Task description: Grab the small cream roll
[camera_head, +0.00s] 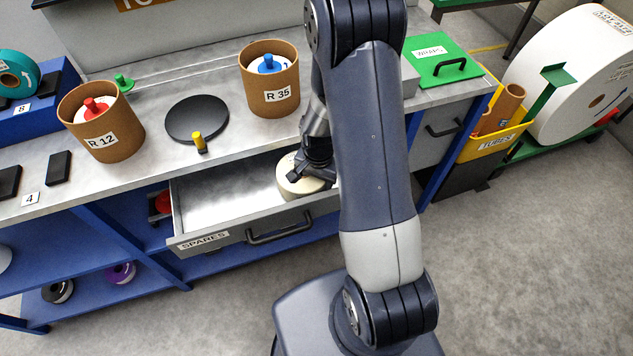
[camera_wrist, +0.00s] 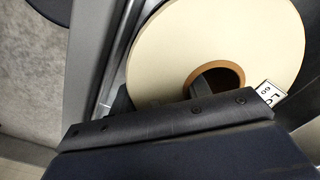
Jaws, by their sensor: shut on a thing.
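The small cream roll (camera_head: 296,180) lies in the open drawer labelled SPARES (camera_head: 195,240), near the drawer's right side. My gripper (camera_head: 312,178) reaches down into the drawer and is shut on the roll. In the wrist view the roll (camera_wrist: 190,45) fills the upper part, with a brown cardboard core and a dark jaw part showing inside the core hole. A small white label shows at the roll's right edge. My arm hides the right end of the drawer in the head view.
Cardboard tubs R 12 (camera_head: 108,128) and R 35 (camera_head: 270,85) stand on the bench above the drawer. Between them lies a black disc (camera_head: 196,119) with a yellow peg (camera_head: 199,142). A green WRAPS lid (camera_head: 436,62) and yellow TUBES bin (camera_head: 490,142) are at right. The floor in front is clear.

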